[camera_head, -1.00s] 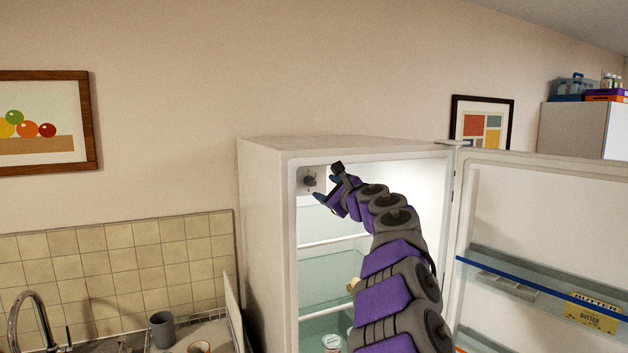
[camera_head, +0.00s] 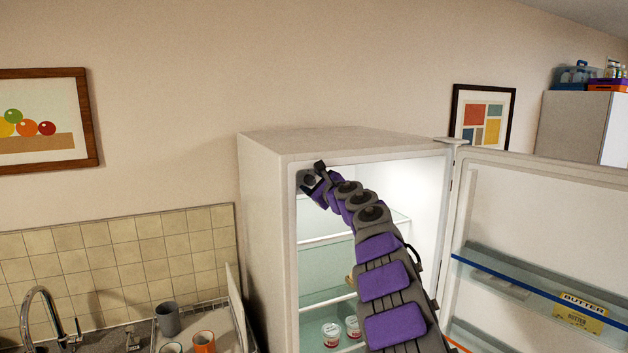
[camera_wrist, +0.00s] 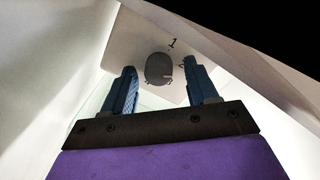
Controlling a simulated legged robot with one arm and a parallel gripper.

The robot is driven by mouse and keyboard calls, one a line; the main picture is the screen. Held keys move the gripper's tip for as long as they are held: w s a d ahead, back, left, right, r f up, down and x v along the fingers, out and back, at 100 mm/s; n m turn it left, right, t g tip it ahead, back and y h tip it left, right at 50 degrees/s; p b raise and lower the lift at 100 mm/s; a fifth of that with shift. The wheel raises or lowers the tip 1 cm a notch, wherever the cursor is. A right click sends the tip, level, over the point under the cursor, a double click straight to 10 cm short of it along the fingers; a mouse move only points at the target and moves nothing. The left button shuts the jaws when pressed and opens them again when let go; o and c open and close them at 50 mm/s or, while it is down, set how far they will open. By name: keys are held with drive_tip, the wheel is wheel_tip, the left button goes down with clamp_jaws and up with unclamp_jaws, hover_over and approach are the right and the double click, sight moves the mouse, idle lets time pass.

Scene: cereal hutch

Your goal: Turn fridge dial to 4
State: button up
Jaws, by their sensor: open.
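The fridge dial is a dark grey round knob (camera_wrist: 158,68) on a pale panel (camera_wrist: 125,45) inside the fridge's upper left. In the wrist view a "1" is printed beside it, and the other marks are too small to read. My gripper (camera_wrist: 160,90) is open, its two blue fingers on either side of the view just short of the dial, with the dial between and beyond their tips. I cannot tell if they touch it. In the head view my gripper (camera_head: 313,182) is at the panel and largely covers the dial.
The fridge (camera_head: 262,200) stands open, its door (camera_head: 540,200) swung to the right with a butter box (camera_head: 578,313) on its shelf. Glass shelves and tubs (camera_head: 331,334) are below my arm. A sink tap (camera_head: 40,310) and mugs (camera_head: 167,318) are at left.

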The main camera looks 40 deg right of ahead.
drive_tip(key=shift+c, duration=0.5)
drive_tip(key=c, duration=0.9)
drive_tip(key=shift+c, duration=0.2)
